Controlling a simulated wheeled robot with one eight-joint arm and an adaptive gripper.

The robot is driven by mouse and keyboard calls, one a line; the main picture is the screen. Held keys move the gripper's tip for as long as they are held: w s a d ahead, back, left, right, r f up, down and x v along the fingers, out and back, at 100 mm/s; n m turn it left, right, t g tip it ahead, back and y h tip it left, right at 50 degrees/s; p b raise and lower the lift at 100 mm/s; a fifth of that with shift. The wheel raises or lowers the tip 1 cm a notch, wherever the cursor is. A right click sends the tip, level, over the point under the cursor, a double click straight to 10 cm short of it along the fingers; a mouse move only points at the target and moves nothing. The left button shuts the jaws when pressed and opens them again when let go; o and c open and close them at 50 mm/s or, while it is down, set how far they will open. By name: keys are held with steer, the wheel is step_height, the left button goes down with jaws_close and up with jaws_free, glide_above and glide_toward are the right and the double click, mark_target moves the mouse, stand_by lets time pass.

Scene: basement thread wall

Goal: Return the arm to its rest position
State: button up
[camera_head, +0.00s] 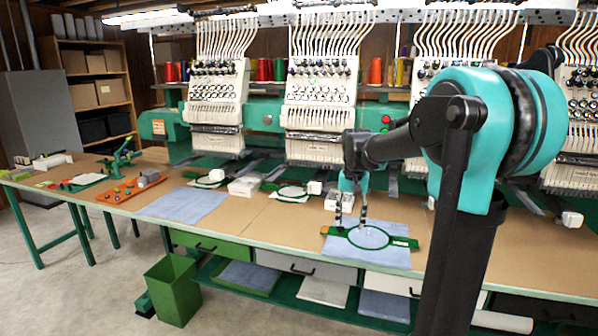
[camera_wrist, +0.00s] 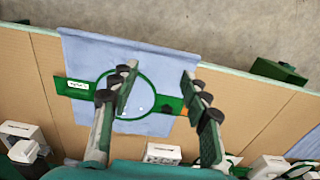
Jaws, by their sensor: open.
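My gripper (camera_head: 350,218) is in the head view, open and empty, pointing down over the table beside and above a green embroidery hoop (camera_head: 384,236). In the wrist view my gripper (camera_wrist: 158,78) shows two dark padded fingers spread apart with nothing between them. The hoop (camera_wrist: 74,86) lies on a light blue cloth (camera_wrist: 140,50) on the table; the cloth also shows in the head view (camera_head: 366,259). My fingers cover part of the hoop in the wrist view. I cannot tell exactly how high the fingertips are above it.
Embroidery machine heads (camera_head: 318,85) line the back of the long brown table (camera_head: 270,222). White boxes (camera_head: 243,186), other hoops (camera_head: 292,191) and an orange tray (camera_head: 132,190) stand on it. A green bin (camera_head: 172,289) is on the floor. Free floor lies front left.

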steer(key=s+d+f+n+t, duration=0.1)
steer(key=s+f+t, duration=0.1)
steer(key=s+f, duration=0.6)
steer(key=s+d+f+n+t, duration=0.2)
steer(key=s+f, duration=0.7)
steer(key=s, duration=0.5)
steer(key=shift+r, duration=0.1)
stand_by(0.4)
